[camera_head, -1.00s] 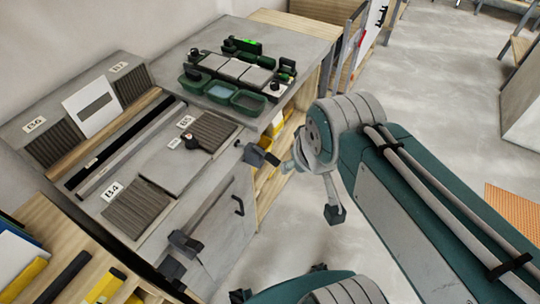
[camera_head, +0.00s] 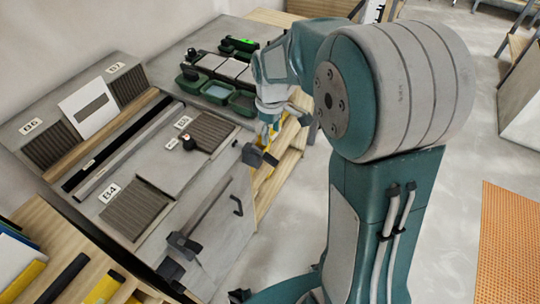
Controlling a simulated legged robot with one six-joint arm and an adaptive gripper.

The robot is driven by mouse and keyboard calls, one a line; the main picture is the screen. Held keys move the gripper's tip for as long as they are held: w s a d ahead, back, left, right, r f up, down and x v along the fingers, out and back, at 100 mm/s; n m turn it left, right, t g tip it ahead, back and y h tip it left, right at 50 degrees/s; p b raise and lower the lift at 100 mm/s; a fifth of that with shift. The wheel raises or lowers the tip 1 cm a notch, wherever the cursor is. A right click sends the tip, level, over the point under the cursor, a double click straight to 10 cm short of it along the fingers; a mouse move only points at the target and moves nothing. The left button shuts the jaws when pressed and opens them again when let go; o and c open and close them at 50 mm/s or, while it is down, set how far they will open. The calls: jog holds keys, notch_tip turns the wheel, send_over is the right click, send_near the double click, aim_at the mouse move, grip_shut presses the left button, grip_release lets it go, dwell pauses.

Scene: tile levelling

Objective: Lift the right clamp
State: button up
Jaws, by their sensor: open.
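The right clamp (camera_head: 259,156) is a dark block on the bench's front edge, beside the end of a grey bar. A second dark clamp (camera_head: 184,245) sits at the bar's lower left end. My gripper (camera_head: 268,138) is just above and behind the right clamp in the picture, pointing down. It is open, small in the view and partly blended with the wrist, and holds nothing I can see. Whether it touches the clamp I cannot tell. My arm covers the area to its right.
The bench carries ribbed tiles (camera_head: 136,210), a black knob (camera_head: 189,143) on a flat tile and dark rails. A wooden shelf (camera_head: 285,150) is below.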

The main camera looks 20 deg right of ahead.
aim_at(271, 158)
notch_tip(271, 158, down, 11)
jog(key=shift+r, duration=0.1)
dwell(0.4)
grip_shut()
